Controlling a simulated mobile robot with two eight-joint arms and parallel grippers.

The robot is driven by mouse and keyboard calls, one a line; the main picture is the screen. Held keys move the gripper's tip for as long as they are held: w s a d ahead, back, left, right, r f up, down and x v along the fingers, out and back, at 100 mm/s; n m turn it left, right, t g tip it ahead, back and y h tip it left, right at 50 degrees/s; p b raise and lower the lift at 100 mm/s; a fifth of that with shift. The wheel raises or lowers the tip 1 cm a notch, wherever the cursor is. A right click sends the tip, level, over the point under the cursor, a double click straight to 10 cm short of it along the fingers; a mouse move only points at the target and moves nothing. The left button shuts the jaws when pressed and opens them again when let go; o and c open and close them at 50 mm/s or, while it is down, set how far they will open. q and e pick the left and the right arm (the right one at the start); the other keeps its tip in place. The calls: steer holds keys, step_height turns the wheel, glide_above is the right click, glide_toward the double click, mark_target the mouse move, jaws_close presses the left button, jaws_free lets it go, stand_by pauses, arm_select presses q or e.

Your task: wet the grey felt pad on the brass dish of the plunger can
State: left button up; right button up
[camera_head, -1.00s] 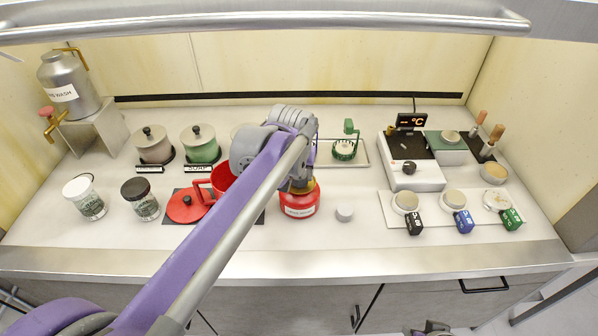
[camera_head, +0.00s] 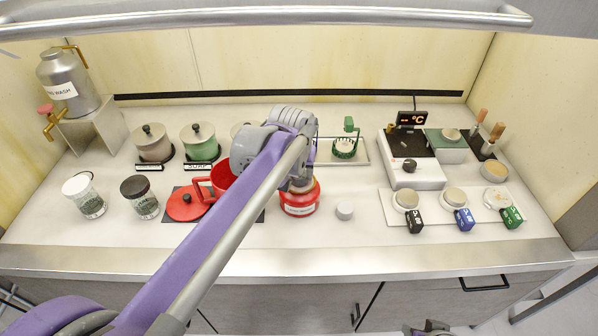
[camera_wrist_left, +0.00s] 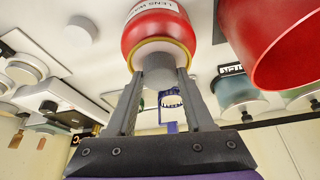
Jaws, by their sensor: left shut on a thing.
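The red plunger can (camera_head: 299,203) with a "LENS WASH" label stands upright on the bench, right of the red pot. Its brass dish is mostly hidden by my gripper in the head view; its brass rim (camera_wrist_left: 136,50) shows in the left wrist view. My left gripper (camera_head: 300,187) is directly over the can, pointing down. It is shut on the grey felt pad (camera_wrist_left: 158,72), a short grey cylinder between its two fingers (camera_wrist_left: 160,80). The pad's far end is at the dish and appears to touch it.
A red pot (camera_head: 222,178) and its red lid (camera_head: 187,206) are close left of the can. A small pale cylinder (camera_head: 344,211) stands close right. A green stand (camera_head: 345,148) is behind. Farther right are a white heater box (camera_head: 414,174) and several small round tins.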

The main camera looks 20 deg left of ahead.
mark_target(299, 176)
arm_select(q)
steer(key=shift+r, duration=0.15)
arm_select(e)
steer(key=shift+r, duration=0.1)
arm_select(q)
steer(key=shift+r+p, duration=2.15)
steer(key=shift+r, duration=1.3)
steer(key=shift+f, duration=0.1)
arm_select(e)
steer(key=r, duration=0.1)
steer(key=w+r, duration=0.1)
steer(key=r, duration=0.1)
steer(key=w+r, duration=0.1)
steer(key=r, duration=0.1)
steer(key=shift+r, duration=0.25)
